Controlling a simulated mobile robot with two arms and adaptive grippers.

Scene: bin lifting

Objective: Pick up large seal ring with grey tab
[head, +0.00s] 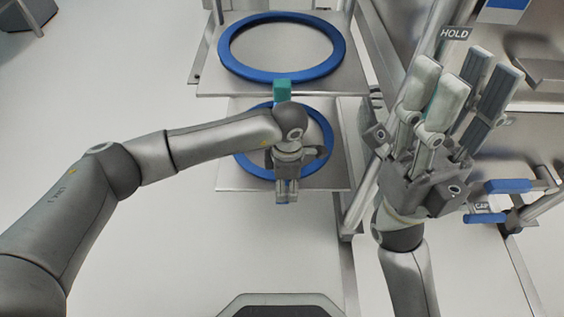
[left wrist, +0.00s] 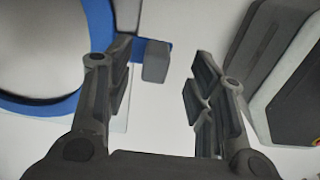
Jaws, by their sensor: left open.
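A large blue ring (head: 241,163) lies on the lower metal shelf in the head view, partly covered by my left forearm and gripper. The left wrist view shows this ring (left wrist: 97,28) with a grey tab (left wrist: 156,61) on a short blue stub. My left gripper (head: 286,193) points down at the ring's near right side. In the left wrist view the gripper (left wrist: 160,75) is open and empty, and the tab shows between its fingers, nearer the left one. A second blue ring (head: 228,62) with a teal tab (head: 282,91) lies on the upper shelf. My right gripper (head: 462,85) is raised, open and empty.
The upper shelf (head: 212,84) stands above the far part of the lower shelf (head: 228,182). A metal frame post (head: 357,205) runs along the shelves' right side. A bench with a HOLD sign (head: 454,33) and blue-ended parts (head: 508,186) is at the right.

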